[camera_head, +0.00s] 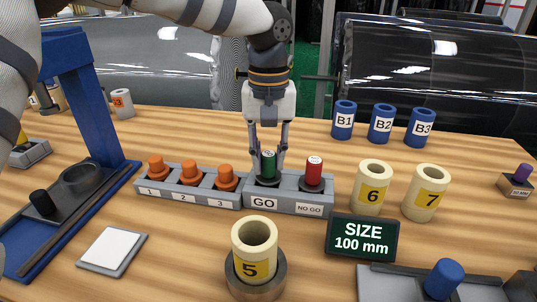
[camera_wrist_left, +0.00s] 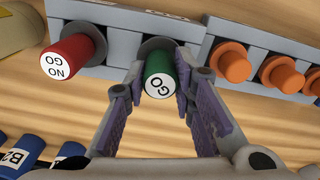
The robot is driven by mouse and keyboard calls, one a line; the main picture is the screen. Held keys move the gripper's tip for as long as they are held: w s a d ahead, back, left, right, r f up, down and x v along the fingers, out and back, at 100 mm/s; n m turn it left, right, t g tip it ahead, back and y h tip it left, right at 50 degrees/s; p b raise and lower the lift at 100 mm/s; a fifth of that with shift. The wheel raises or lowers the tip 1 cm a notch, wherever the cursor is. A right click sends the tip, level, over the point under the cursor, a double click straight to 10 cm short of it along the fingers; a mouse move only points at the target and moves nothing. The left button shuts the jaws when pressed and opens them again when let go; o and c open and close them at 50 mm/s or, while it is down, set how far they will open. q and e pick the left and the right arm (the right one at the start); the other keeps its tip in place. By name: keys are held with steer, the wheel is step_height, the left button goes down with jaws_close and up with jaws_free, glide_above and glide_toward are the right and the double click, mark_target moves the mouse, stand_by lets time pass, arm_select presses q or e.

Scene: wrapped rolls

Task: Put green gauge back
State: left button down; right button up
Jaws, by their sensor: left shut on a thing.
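The green gauge (camera_head: 268,165) stands upright in the GO side of the grey gauge holder (camera_head: 287,203). My left gripper (camera_head: 268,152) comes down from above, with one finger on each side of the green gauge. The left wrist view shows the green gauge (camera_wrist_left: 160,78) between the pads of the left gripper (camera_wrist_left: 158,95), which is shut on it. The red gauge (camera_head: 314,171) stands in the NO GO side and also shows in the left wrist view (camera_wrist_left: 72,60). The exact depth of the green gauge in its hole is hidden. My right gripper is not in view.
Orange plugs (camera_head: 191,172) stand in a numbered rack left of the holder. Cream rolls 6 (camera_head: 372,187) and 7 (camera_head: 425,192) stand to the right, and roll 5 (camera_head: 254,250) in front. A SIZE sign (camera_head: 362,238) stands front right. Blue rolls (camera_head: 381,124) stand behind.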

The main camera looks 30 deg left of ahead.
arm_select(q)
steer(key=shift+f, duration=0.15)
steer(key=c, duration=1.3)
jaws_free()
steer(key=shift+c, duration=0.2)
step_height(320, 180, up, 12)
